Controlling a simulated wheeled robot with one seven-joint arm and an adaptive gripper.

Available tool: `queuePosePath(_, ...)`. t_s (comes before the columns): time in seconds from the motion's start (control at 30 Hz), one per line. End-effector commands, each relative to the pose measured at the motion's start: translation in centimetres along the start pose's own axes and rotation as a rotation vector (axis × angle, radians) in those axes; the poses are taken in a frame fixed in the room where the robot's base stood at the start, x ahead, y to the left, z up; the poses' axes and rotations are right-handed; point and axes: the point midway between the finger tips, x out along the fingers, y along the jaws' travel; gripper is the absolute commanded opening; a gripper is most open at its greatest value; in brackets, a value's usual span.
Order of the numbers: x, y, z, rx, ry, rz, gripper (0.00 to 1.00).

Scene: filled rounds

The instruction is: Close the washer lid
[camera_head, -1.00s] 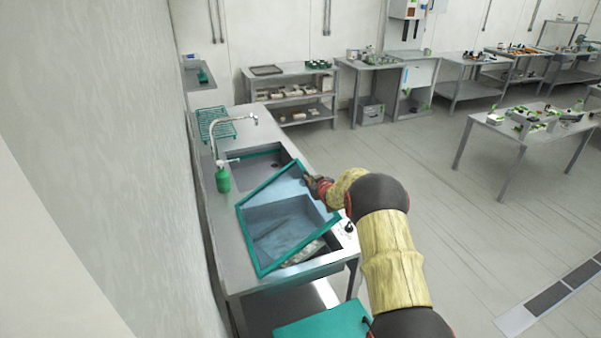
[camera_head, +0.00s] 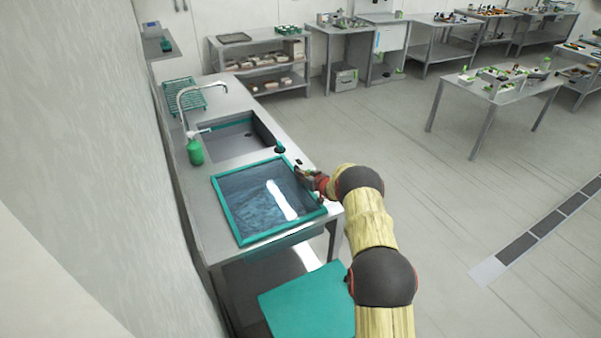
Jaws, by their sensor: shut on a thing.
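The washer lid (camera_head: 232,228) is a clear pane in a teal frame. It lies flat, or nearly so, over the washer basin at the near end of the steel counter (camera_head: 190,198). Through the pane I see a bluish interior and a bright reflection. My gripper (camera_head: 301,175) is at the lid's right edge, near its far right corner. It appears closed at the lid's frame, but the fingertips are small and partly hidden, so the exact contact is hard to see.
A sink (camera_head: 235,138) with a faucet (camera_head: 183,100) lies beyond the lid. A green bottle (camera_head: 195,151) and a teal rack (camera_head: 184,98) stand on the counter. A teal panel (camera_head: 308,300) is low in front.

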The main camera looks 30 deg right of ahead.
Motion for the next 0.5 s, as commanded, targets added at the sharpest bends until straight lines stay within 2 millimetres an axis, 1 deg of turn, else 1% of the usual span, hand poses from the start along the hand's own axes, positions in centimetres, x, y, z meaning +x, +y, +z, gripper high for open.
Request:
queuePosePath(0.03,0.09,0.27,0.11,0.000,0.002,0.003,0.00)
queuePosePath(0.47,0.15,0.35,0.56,0.003,-0.001,0.004,0.00)
queuePosePath(0.5,0.15,0.35,0.59,0.003,-0.002,0.004,0.12)
